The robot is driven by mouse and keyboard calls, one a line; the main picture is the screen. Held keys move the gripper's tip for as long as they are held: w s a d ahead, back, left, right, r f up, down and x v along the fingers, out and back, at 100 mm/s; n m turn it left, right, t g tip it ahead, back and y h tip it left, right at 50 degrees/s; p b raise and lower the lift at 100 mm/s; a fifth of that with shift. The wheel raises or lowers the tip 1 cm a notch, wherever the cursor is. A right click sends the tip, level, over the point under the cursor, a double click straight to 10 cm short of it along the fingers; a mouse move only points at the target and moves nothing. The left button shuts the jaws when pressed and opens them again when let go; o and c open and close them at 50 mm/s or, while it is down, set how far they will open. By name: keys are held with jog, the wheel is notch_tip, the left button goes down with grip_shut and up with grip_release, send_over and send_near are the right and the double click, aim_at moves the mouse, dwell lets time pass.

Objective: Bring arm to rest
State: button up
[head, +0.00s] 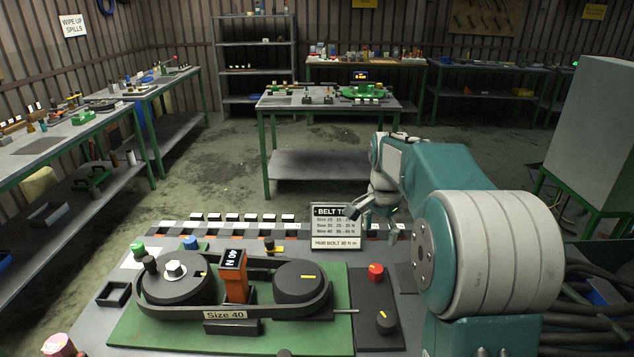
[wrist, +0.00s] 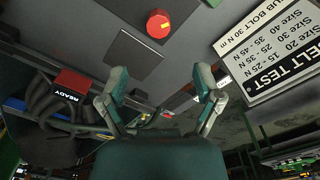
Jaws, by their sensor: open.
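My gripper (head: 377,207) is at the end of my teal and grey arm, in front of the belt test sign (head: 335,226) and to its right in the head view. In the wrist view my gripper (wrist: 161,82) has its two fingers spread apart with nothing between them. The belt rig (head: 230,290) stands on a green plate at the front, with two dark pulleys, a belt around them and a "Size 40" label. An orange gauge (head: 235,277) reading 40 N stands between the pulleys. A red knob (head: 375,272) sits on the dark panel right of the rig; it also shows in the wrist view (wrist: 159,24).
A green-legged table (head: 320,103) with parts stands behind. Benches (head: 60,140) line the left side, and a grey cabinet (head: 590,130) stands at the right. A red "READY" box (wrist: 72,85) and dark cables show in the wrist view. Open floor lies between the benches and the back table.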

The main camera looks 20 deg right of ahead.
jog(key=s+a+r+n+t, duration=0.25)
jog(key=s+a+n, duration=0.3)
jog(key=s, duration=0.35)
jog(key=s+a+r+n+t, duration=0.2)
jog(key=s+a+r+n, duration=0.3)
jog(key=s, duration=0.4)
jog(key=s+a+f+n+t, duration=0.1)
jog(key=s+a+f+n, duration=0.1)
jog(key=s, duration=0.5)
notch_tip(320, 180, down, 3)
jog(key=shift+s+a+r, duration=0.2)
jog(key=shift+s+a, duration=0.15)
jog(key=shift+a, duration=0.55)
